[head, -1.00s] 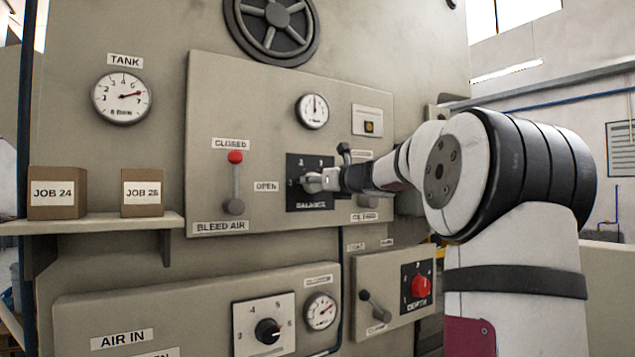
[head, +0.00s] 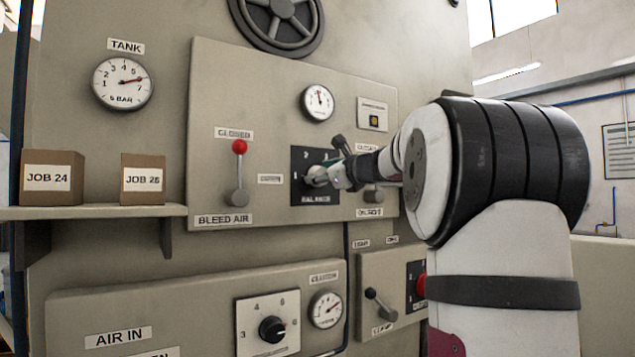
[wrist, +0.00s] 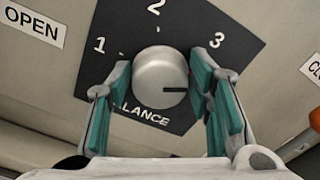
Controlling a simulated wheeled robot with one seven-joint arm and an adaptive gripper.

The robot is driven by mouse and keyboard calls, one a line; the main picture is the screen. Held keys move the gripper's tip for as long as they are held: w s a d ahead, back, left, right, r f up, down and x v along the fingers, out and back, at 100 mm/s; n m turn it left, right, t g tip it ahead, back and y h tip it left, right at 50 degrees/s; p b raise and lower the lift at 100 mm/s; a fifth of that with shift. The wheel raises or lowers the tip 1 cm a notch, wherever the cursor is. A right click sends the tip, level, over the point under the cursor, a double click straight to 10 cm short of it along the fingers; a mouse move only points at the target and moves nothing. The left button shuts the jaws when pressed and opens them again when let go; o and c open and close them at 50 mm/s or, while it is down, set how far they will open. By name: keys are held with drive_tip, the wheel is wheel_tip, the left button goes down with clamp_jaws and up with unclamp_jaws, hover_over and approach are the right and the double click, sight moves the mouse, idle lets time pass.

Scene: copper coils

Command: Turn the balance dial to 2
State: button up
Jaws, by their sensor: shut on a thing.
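The balance dial is a round silver knob (wrist: 160,76) on a dark plate (wrist: 105,45) marked 1, 2 and 3 in the wrist view. The knob's dark pointer line reaches to the right, a little below the direction of the 3. My gripper (wrist: 163,64) has its teal-padded fingers on the left and right sides of the knob, shut on it. In the head view my gripper (head: 326,178) reaches in from the right and covers part of the dial plate (head: 300,155); the pointer cannot be read there.
Left of the dial stands the red-tipped bleed air lever (head: 238,175). A small gauge (head: 318,103) is above. A shelf (head: 100,211) with two boxes is at the far left.

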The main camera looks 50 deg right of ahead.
drive_tip(key=n+b, duration=0.1)
drive_tip(key=n, duration=0.1)
drive_tip(key=n+b, duration=0.2)
drive_tip(key=shift+w+a+f+n+b, duration=0.1)
drive_tip(key=shift+w+f+n+b, duration=0.1)
drive_tip(key=shift+n+b, duration=0.1)
drive_tip(key=n+b, duration=0.4)
drive_tip(key=shift+f+n, duration=0.15)
drive_tip(key=shift+n, duration=0.15)
drive_tip(key=n+b, duration=0.4)
drive_tip(key=n, duration=0.1)
drive_tip(key=shift+f, duration=0.1)
drive_tip(key=shift+s+n+b, duration=0.1)
drive_tip(key=shift+n+b, duration=0.8)
drive_tip(key=shift+n, duration=1.1)
drive_tip(key=o, duration=1.1)
drive_tip(key=shift+s, duration=0.1)
